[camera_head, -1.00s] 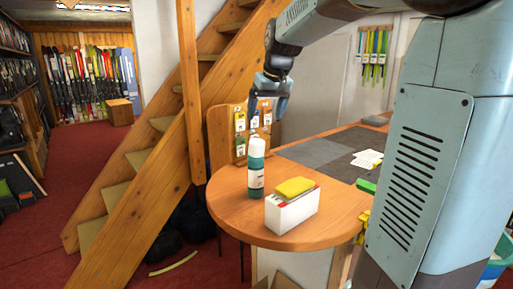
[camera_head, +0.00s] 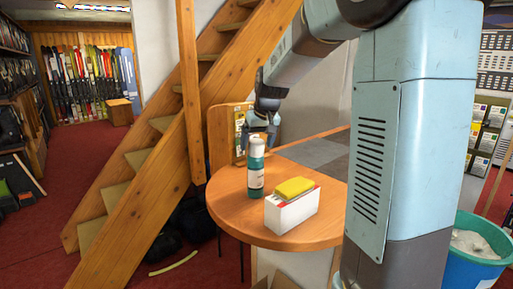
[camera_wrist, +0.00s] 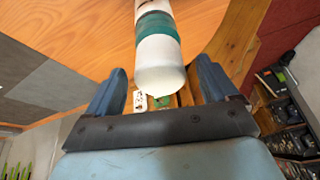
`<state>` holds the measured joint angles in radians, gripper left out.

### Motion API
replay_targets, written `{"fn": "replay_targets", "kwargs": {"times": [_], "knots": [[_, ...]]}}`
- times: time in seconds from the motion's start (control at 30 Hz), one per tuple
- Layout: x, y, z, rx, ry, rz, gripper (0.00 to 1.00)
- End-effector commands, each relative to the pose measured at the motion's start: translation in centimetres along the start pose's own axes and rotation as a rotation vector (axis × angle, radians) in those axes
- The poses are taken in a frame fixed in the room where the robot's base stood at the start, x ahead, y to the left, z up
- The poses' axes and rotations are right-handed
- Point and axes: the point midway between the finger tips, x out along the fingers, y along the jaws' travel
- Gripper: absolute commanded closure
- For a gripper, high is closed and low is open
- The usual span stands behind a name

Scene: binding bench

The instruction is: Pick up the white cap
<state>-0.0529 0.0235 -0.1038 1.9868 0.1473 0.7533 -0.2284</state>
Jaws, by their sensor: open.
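The white cap (camera_head: 257,140) tops an upright teal and white bottle (camera_head: 256,180) on the round wooden end of the bench. In the wrist view the cap (camera_wrist: 160,63) lies between my two blue fingers, with a gap on each side. My gripper (camera_head: 262,131) is open and points down at the bottle's top in the head view. The fingers partly overlap the cap's region there, so contact cannot be told from that view.
A white box (camera_head: 292,211) with a yellow sponge-like block (camera_head: 294,187) on it stands in front of the bottle, to the right. A grey mat (camera_head: 318,152) lies behind. A wooden panel with hanging packets (camera_head: 239,130) stands behind the bottle. The bench's left front is clear.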

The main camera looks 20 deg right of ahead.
Motion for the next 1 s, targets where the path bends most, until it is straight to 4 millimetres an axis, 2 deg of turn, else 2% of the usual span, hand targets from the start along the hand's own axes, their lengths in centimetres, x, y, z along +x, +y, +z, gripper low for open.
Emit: {"fn": "replay_targets", "kwargs": {"times": [0.1, 0.37, 1.0], "knots": [[0.92, 0.01, 0.05, 0.0, -0.002, 0.0, 0.13], [1.05, 0.0, 0.03, 0.0, 0.0, 0.0, 0.13], [1.02, -0.01, 0.02, 0.0, 0.0, 0.0, 0.74]]}}
